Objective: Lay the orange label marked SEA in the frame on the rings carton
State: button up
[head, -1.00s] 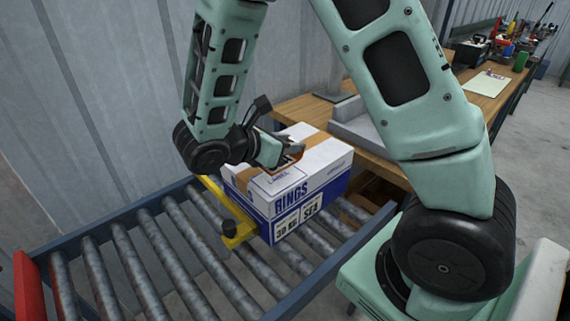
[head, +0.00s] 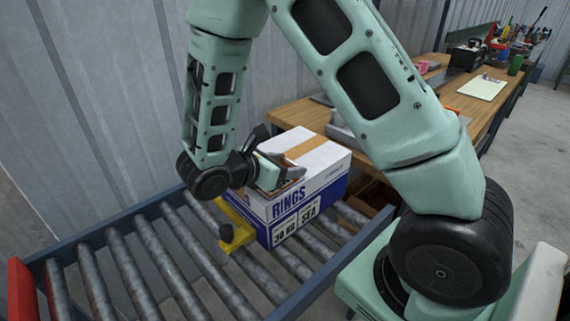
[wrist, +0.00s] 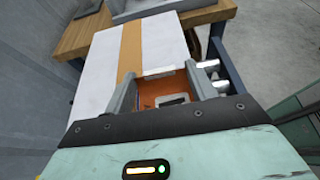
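The rings carton (head: 322,162), white and blue with RINGS and SEA printed on its side, stands on the roller conveyor. Its white top with a tan tape strip also shows in the wrist view (wrist: 166,42). My gripper (head: 290,182) is low over the near left part of the carton top. In the wrist view the orange label (wrist: 150,88) sits between my gripper's two fingers (wrist: 162,88), which appear to hold it by its sides. A white patch with dark marks is partly visible on it. Its lettering cannot be read. My gripper hides the frame on the carton.
The roller conveyor (head: 155,262) has a blue side rail and a yellow stop (head: 236,232) with a black knob against the carton. A wooden workbench (head: 470,105) with tools and paper stands behind. A grey metal wall is at the left.

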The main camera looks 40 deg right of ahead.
jog(key=shift+a+r, duration=0.15)
jog(key=shift+r, duration=0.1)
jog(key=v, duration=1.1)
jog(key=s+a+m+y, duration=1)
jog(key=s+a+y, duration=0.2)
jog(key=s, duration=0.5)
jog(key=shift+s+r+m+y, duration=0.2)
jog(key=shift+r+m+y, duration=0.2)
jog(key=shift+y, duration=0.6)
jog(key=shift+a, duration=0.1)
